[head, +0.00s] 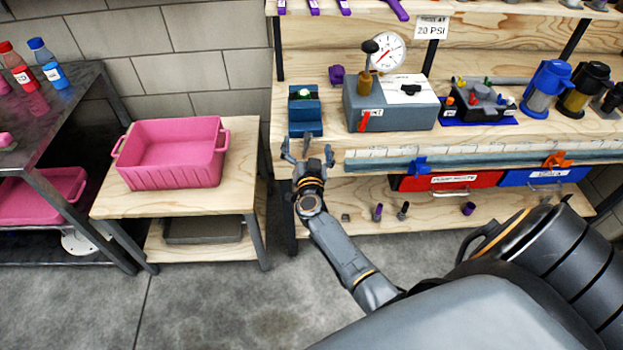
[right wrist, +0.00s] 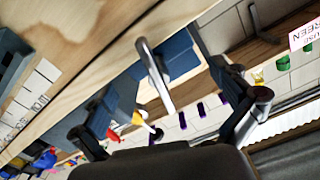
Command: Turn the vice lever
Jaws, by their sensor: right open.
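The blue vice (head: 305,112) stands at the left end of the workbench's top, with a small green piece in its top. Its blue body also shows in the right wrist view (right wrist: 182,52). The vice lever (right wrist: 154,75) is a slim silver bar between the spread fingers of my right gripper (right wrist: 168,88) in that view. In the head view, my right gripper (head: 307,158) is just in front of the vice at the bench's front edge, fingers apart. I cannot tell whether a finger touches the lever. My left gripper is out of view.
Right of the vice stands a grey box (head: 390,105) with a pressure gauge (head: 388,52). A red bin (head: 450,181) and a blue bin (head: 545,176) hang under the bench edge. A pink crate (head: 172,155) sits on the low left table. Floor between is clear.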

